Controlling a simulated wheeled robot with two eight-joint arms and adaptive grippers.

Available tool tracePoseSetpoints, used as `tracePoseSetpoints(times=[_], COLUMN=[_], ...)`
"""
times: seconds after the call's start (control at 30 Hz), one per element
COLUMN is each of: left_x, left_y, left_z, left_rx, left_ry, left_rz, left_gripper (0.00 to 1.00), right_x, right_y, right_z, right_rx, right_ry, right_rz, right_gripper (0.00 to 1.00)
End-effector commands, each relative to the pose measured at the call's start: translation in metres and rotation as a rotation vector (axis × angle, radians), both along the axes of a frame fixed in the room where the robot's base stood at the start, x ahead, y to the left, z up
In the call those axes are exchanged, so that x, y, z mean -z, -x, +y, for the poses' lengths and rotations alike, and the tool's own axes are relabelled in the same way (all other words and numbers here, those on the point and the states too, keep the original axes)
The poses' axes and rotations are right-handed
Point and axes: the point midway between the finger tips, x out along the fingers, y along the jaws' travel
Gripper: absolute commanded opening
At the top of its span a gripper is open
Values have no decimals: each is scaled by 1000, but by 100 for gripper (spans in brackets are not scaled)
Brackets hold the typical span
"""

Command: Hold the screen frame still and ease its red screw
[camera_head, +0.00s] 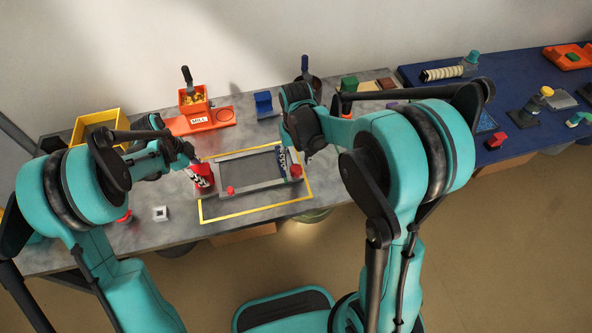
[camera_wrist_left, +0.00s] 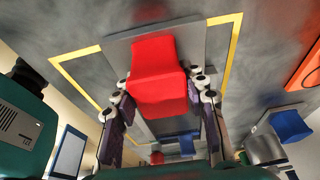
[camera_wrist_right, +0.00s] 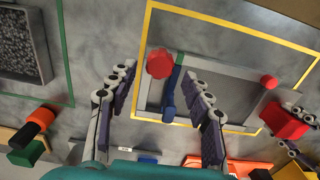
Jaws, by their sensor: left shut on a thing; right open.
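The grey screen frame (camera_head: 250,186) lies flat inside a yellow outline on the table. My left gripper (camera_head: 193,166) is shut on a red block-shaped grip (camera_head: 203,180) at the frame's left end. In the left wrist view the fingers flank this red grip (camera_wrist_left: 157,75). A round red screw head (camera_wrist_right: 160,63) sits on the frame's other end, beside a blue bar (camera_wrist_right: 171,95). My right gripper (camera_wrist_right: 163,80) is open and empty; the screw shows between its fingertips in that wrist view, apart from them. A smaller red knob (camera_head: 230,190) sits on the frame's near left corner.
An orange mill (camera_head: 193,110), a yellow-edged tray (camera_head: 95,125) and a blue block (camera_head: 265,104) stand behind the frame. A small white block (camera_head: 160,213) lies at the front left. A blue table (camera_head: 500,75) with several objects is at the right.

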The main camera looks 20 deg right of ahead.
Motion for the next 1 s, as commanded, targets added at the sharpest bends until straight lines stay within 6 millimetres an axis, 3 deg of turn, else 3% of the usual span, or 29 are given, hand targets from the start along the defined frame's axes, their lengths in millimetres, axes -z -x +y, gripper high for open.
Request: tracePoseSetpoints(times=[0.3,0.67,0.7,0.9,1.0], left_x=[0,0,0,0,0], left_y=[0,0,0,0,0], left_z=[0,0,0,0,0], left_rx=[0,0,0,0,0], left_ry=[-1,-1,-1,-1,-1], left_rz=[-1,-1,-1,-1,-1], left_gripper=[0,0,0,0,0], right_x=[34,38,38,38,38], right_y=[0,0,0,0,0], right_z=[0,0,0,0,0], right_rx=[0,0,0,0,0], right_ry=[0,0,0,0,0], right_rz=[0,0,0,0,0], right_gripper=[50,50,47,0,0])
